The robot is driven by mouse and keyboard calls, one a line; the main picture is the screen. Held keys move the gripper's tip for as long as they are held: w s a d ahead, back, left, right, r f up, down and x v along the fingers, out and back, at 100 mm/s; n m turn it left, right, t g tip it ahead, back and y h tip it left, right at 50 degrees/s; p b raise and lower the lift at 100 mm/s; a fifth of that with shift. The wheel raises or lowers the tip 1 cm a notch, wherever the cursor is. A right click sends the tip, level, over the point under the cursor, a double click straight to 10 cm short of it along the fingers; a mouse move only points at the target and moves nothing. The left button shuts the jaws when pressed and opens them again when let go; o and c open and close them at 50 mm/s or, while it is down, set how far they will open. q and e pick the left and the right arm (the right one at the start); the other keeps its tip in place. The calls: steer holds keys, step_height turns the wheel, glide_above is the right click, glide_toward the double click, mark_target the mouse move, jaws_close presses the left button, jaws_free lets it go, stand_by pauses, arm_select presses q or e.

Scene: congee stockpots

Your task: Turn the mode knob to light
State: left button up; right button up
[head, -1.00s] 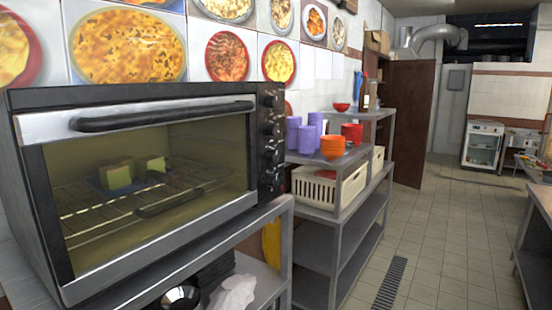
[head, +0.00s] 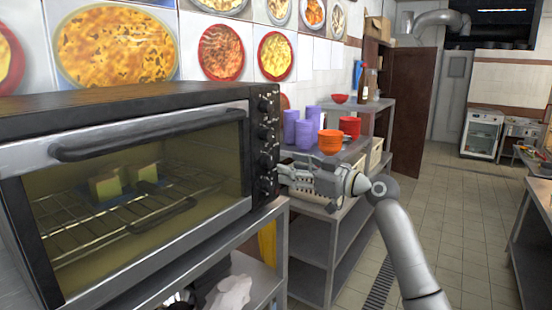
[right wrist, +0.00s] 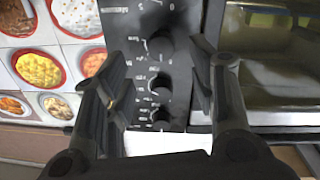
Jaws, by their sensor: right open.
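The black toaster oven (head: 125,165) stands at the left in the head view, its glass door closed. Its control panel with a column of dark knobs (head: 264,133) is on the right side of its front. My right gripper (head: 284,178) is at the lower knobs. In the right wrist view the panel is upside down, with three knobs (right wrist: 160,85) visible between the spread fingers of my open gripper (right wrist: 158,78). I cannot tell whether a finger touches a knob. The lettering is too small to tell which knob is the mode knob. My left gripper is out of view.
Two bread-like pieces (head: 107,185) sit on the rack inside the oven. Right of the oven, a metal shelf (head: 310,240) holds purple cups (head: 304,133), orange bowls (head: 330,141) and a pale basket. The tiled floor aisle (head: 460,220) is clear.

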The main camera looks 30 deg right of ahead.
mark_target(271, 163)
steer(key=p+x, duration=0.1)
steer(key=x, duration=0.3)
steer(key=shift+w+a+r+p, duration=0.2)
steer(key=shift+w+p, duration=0.05)
steer(key=shift+p, duration=0.1)
steer(key=shift+w+a+f, duration=0.15)
steer(key=shift+w+f, duration=0.05)
steer(key=shift+w, duration=0.5)
steer(key=shift+c, duration=0.3)
steer(key=c, duration=1)
